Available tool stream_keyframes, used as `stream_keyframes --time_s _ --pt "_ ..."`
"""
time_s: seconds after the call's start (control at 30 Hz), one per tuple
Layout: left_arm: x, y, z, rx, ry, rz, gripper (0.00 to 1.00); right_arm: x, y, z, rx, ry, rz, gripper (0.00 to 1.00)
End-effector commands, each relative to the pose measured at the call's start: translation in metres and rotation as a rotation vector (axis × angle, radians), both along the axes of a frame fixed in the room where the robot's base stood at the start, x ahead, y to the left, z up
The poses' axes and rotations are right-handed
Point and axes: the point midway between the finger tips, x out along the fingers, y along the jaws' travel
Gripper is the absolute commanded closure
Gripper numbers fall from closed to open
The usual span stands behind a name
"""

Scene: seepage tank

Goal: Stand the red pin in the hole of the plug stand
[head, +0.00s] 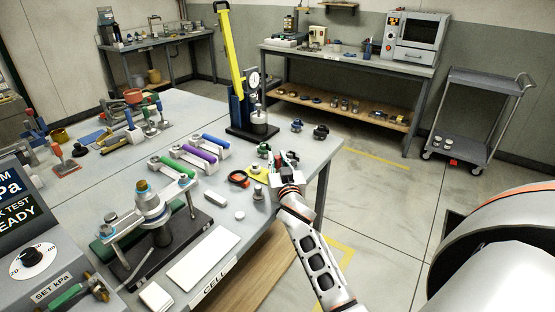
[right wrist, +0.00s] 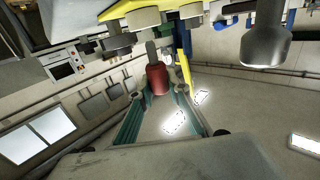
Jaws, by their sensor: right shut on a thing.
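My right gripper (head: 280,161) is over the near right part of the bench, by the small parts at its edge. In the right wrist view its two green-lined fingers (right wrist: 158,100) are shut on the red pin (right wrist: 157,79), whose grey shank (right wrist: 151,52) points away from the palm. In the head view the pin is too small and too covered by the gripper to make out clearly. I cannot tell for sure which small part is the plug stand; a yellow piece (head: 256,174) lies just left of the gripper. My left gripper is not in view.
A small grey metal piece (head: 258,192) and a white disc (head: 240,215) stand near the bench edge. A yellow-armed gauge stand (head: 238,100) rises behind.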

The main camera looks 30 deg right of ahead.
Motion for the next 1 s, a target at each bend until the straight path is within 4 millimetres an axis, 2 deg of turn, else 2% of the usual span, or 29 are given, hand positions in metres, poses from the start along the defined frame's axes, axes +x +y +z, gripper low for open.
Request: stream_keyframes --time_s 1.0 --pt "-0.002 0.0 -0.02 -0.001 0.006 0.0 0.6 0.0 0.0 -0.023 0.001 0.0 0.0 1.0"
